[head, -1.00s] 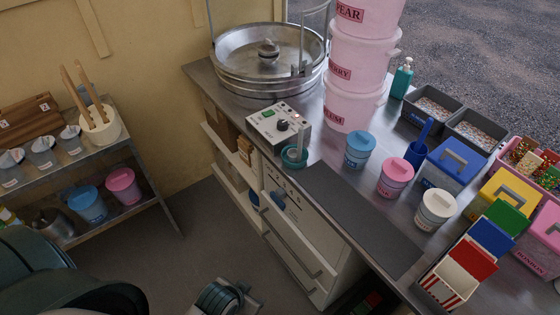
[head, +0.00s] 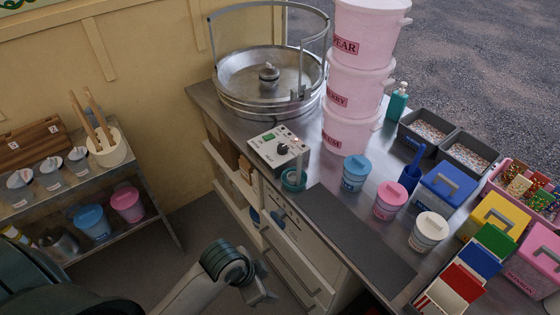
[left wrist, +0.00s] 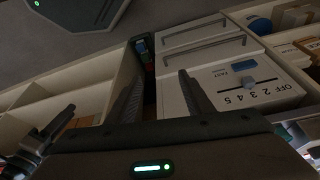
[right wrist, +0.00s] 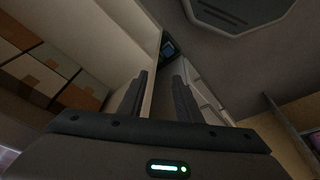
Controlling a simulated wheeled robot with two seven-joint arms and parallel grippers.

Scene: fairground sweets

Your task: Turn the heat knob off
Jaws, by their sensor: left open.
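A grey control box (head: 279,148) with a green switch, a red light and a dark knob (head: 283,149) stands on the counter beside the round metal pan. The knob's setting is too small to read. My left gripper (head: 262,289) is open and empty, in front of the cabinet and below the counter. My right gripper (right wrist: 160,74) shows only in its wrist view, fingers apart and empty.
Pink tubs (head: 350,133) are stacked behind. Lidded pots (head: 390,200) stand to the right. A dark mat (head: 360,237) is bare. Cabinet drawers (head: 296,275) stand out near the left gripper.

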